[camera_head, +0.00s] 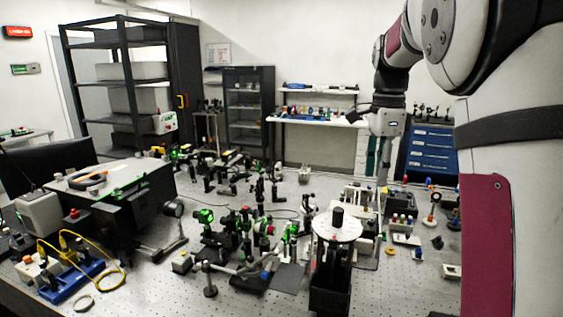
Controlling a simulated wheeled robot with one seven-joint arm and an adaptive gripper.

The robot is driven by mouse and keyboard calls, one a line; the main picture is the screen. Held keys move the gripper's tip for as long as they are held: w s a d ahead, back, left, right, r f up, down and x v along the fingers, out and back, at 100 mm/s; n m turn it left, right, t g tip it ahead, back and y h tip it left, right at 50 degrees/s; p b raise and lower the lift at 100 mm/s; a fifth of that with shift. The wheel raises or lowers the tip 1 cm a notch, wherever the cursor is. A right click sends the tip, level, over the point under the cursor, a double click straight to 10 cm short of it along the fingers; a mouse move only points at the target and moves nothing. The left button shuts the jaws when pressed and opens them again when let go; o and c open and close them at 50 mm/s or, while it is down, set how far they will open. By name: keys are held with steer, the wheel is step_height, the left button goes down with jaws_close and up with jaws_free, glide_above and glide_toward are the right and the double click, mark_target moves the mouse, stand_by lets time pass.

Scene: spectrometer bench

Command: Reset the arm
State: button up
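My arm comes in from the upper right and bends down over the right half of the optical bench (400,292). My gripper (383,180) hangs from the wrist, pointing down, above the back right part of the bench. It is small and seen from behind the wrist, so its fingers are hard to make out. I cannot tell whether it is open or shut, and I see nothing clearly held in it.
Below and left of my gripper stands a black holder with a round white disc (337,226). Optical mounts (245,228) crowd the bench's middle. A black box (115,200) stands at left. Blue drawers (431,150) and a shelf rack (120,85) stand behind. The front right bench is mostly clear.

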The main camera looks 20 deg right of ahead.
steer(key=s+a+r+n+t, duration=0.2)
steer(key=s+a+n+t, duration=0.1)
steer(key=s+a+n, duration=0.75)
steer(key=s+a+f+n+t, duration=0.1)
steer(key=s+a+f+n, duration=0.2)
steer(key=s+n, duration=0.2)
steer(key=s+a+f+n+t, duration=0.1)
steer(key=s+a+f+n, duration=0.1)
steer(key=s+a+n, duration=0.2)
steer(key=s+n, duration=0.2)
steer(key=s, duration=0.1)
steer(key=shift+s+a+f+t, duration=0.2)
steer(key=shift+f+t, duration=0.1)
steer(key=shift+f, duration=0.1)
